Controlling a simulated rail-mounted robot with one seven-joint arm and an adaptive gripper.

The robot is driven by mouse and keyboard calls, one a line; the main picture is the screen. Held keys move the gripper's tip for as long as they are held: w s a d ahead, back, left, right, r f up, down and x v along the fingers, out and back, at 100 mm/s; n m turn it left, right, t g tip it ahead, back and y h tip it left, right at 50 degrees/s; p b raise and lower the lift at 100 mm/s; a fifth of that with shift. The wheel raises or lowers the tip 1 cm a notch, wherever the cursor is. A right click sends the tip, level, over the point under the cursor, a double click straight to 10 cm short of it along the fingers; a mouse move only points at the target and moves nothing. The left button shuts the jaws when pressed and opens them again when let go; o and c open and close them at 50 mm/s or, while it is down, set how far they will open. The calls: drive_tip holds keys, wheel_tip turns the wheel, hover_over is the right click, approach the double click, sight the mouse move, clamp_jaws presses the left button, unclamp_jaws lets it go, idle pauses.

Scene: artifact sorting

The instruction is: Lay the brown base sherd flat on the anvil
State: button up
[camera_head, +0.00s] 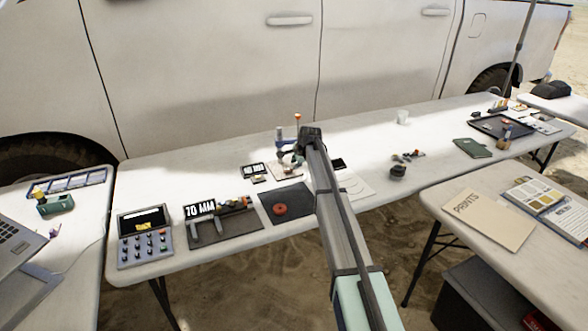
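My arm reaches away from me over the long white table, and its dark end with my gripper (299,152) is above the far middle. The fingers are too small and dark to read. Beside it on the left stands a small blue upright device (281,137) with an orange-topped part (297,118); I cannot tell which part is the anvil. Small pinkish-brown pieces (290,168) lie on a pale sheet just below the gripper, partly hidden by the arm. I cannot tell which of them, if any, is the brown base sherd.
A reddish disc (280,210) lies on a dark mat (300,196). A button panel (144,237) is at left. A black tray (502,125) is far right. A white vehicle (210,70) stands behind.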

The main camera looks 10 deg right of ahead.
drive_tip(key=v, duration=0.7)
drive_tip(key=shift+f, duration=0.1)
drive_tip(key=shift+c, duration=0.4)
idle(0.6)
